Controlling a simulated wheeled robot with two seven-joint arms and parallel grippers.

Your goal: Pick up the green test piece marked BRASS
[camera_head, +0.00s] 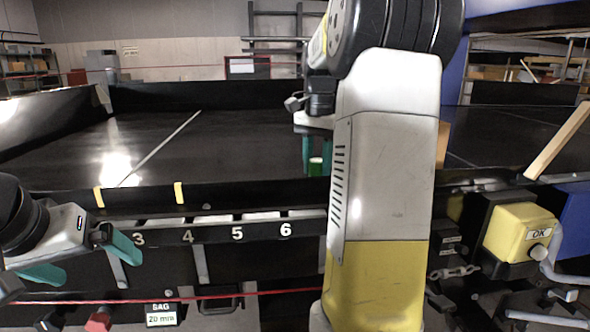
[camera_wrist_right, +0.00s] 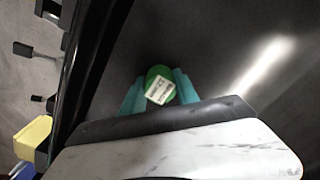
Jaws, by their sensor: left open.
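The green test piece (camera_wrist_right: 160,76) stands between the teal fingers of my right gripper (camera_wrist_right: 158,92) in the right wrist view. Its top carries a white label, too small to read. In the head view the green piece (camera_head: 315,166) shows low between the right gripper's fingers (camera_head: 316,156), over the dark belt. Both fingers lie against its sides; whether it still touches the belt I cannot tell. My left gripper (camera_head: 84,258) is open and empty at the lower left, in front of the numbered rail.
The dark conveyor belt (camera_head: 230,150) is mostly clear. A rail with numbers (camera_head: 237,232) runs along its front edge, above a red cord (camera_head: 220,297). A yellow OK box (camera_head: 515,230) stands at the right. My right arm hides the belt's middle right.

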